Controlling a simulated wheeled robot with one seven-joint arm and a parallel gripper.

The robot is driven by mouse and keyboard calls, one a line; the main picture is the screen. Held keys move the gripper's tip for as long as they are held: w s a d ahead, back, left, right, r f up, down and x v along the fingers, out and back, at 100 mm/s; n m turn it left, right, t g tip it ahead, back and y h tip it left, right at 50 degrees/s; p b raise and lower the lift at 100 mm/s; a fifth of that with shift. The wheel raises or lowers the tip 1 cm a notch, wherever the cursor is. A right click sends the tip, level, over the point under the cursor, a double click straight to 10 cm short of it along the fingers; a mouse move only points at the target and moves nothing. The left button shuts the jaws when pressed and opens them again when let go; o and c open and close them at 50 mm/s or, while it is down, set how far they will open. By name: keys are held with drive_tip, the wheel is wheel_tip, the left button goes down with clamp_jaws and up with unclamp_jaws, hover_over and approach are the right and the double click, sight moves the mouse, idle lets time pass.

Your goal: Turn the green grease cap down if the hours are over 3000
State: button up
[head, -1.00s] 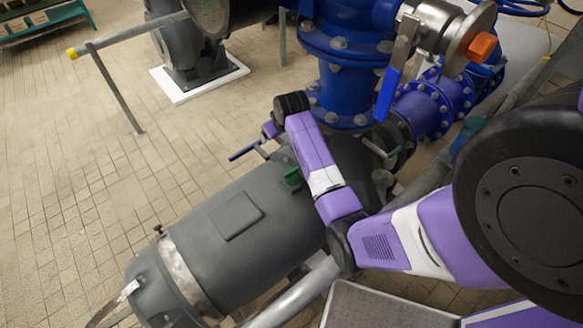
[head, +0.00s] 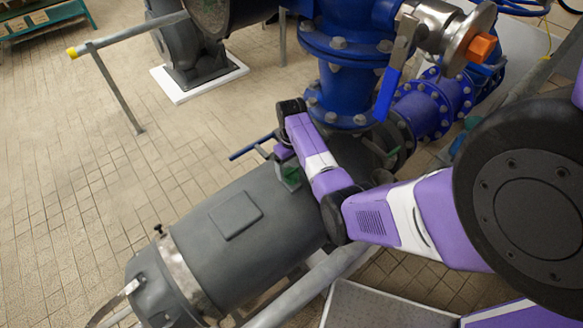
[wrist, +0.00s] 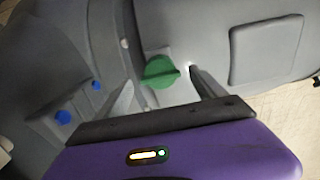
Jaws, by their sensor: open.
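The green grease cap (wrist: 161,71) sits on top of the grey motor housing (wrist: 215,25), seen in the wrist view with a raised bar across its top. In the head view the cap (head: 292,174) is partly covered by my gripper (head: 288,177). My gripper (wrist: 160,78) is open, with one finger on each side of the cap. The cap lies a little beyond or between the fingertips; I cannot tell whether they touch it. No readable hours display shows in either view.
Blue flanged pipework (head: 345,70) and a valve with a blue lever (head: 388,95) stand behind my arm. A blue-handled bar (head: 250,149) is close beside the gripper. Two blue knobs (wrist: 64,117) show left of the fingers. Open tiled floor (head: 80,190) lies at left.

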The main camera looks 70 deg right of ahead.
drive_tip(key=shift+f, duration=0.4)
drive_tip(key=c, duration=1.4)
drive_tip(key=shift+o, duration=0.2)
